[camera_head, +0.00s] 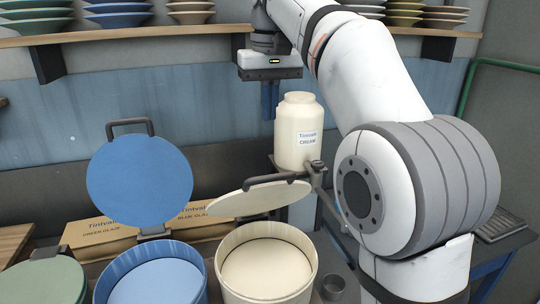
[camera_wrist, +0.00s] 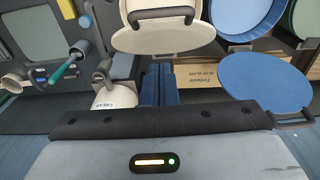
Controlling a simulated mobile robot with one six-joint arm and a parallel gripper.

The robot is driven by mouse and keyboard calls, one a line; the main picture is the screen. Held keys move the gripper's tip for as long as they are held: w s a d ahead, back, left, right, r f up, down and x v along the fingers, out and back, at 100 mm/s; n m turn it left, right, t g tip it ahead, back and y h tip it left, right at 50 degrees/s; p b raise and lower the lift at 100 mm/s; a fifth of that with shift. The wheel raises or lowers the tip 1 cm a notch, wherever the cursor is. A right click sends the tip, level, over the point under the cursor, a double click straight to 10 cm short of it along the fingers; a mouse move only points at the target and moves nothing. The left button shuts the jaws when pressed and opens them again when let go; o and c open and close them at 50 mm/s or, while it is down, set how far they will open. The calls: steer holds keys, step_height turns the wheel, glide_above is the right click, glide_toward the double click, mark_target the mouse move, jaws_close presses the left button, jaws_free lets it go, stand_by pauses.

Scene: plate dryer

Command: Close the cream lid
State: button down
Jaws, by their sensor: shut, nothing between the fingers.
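The round cream lid (camera_head: 245,200) is partly open, tilted over the back of the cream bucket (camera_head: 228,284), with a dark handle (camera_head: 275,179) on its upper face. The bucket's round cream inside shows below it. In the wrist view the cream lid (camera_wrist: 158,40) is at the top with its handle (camera_wrist: 165,18). My gripper (camera_head: 270,108) is shut and empty, pointing down behind and above the lid, just left of the cream jar. Its blue fingers also show in the wrist view (camera_wrist: 158,84), apart from the lid.
The cream jar (camera_head: 296,145) stands on a bracket close to my gripper. The blue lid (camera_head: 140,180) stands open behind the blue bucket (camera_head: 112,276). The green lid (camera_head: 42,282) is down at left. Cardboard boxes (camera_head: 95,232) lie behind. A plate shelf (camera_head: 120,35) runs above.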

glide_above(272, 184)
steer(key=w, duration=0.2)
step_height(272, 184, down, 8)
steer(key=shift+s+a+f+b, duration=0.15)
steer(key=shift+s+f+b, duration=0.4)
steer(key=shift+s, duration=0.2)
steer(key=shift+s+f, duration=0.2)
steer(key=shift+s, duration=0.1)
steer(key=shift+s+f, duration=0.25)
steer(key=shift+f, duration=0.15)
